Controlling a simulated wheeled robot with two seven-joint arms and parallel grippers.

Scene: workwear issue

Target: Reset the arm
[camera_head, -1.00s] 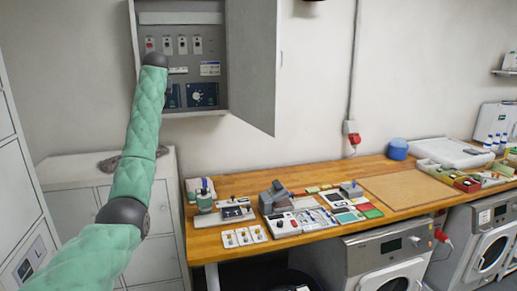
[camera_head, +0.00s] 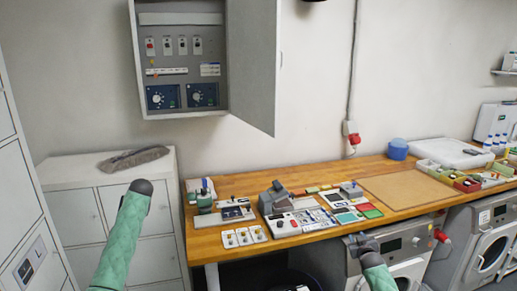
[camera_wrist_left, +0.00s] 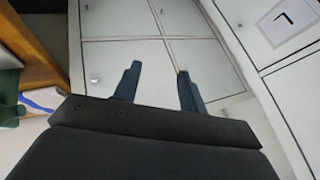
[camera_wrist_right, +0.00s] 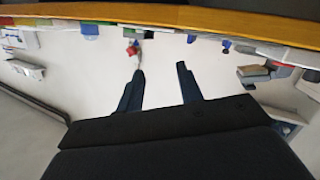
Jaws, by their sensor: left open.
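My left arm (camera_head: 125,235) in its green sleeve comes up from the bottom left in the head view, in front of the low white lockers; its fingers do not show there. In the left wrist view my left gripper (camera_wrist_left: 158,70) has its two fingers apart with nothing between them, facing white locker doors. My right gripper (camera_head: 360,243) shows at the lower right of the head view, in front of the washing machine. In the right wrist view its two fingers (camera_wrist_right: 158,69) stand apart and empty.
An open grey wall cabinet (camera_head: 185,105) with switches and dials hangs above. A wooden worktop (camera_head: 310,220) carries several devices and coloured pads. Washing machines (camera_head: 390,262) stand below it. Low lockers (camera_head: 75,172) with a grey brush-like thing (camera_head: 134,158) on top stand at left.

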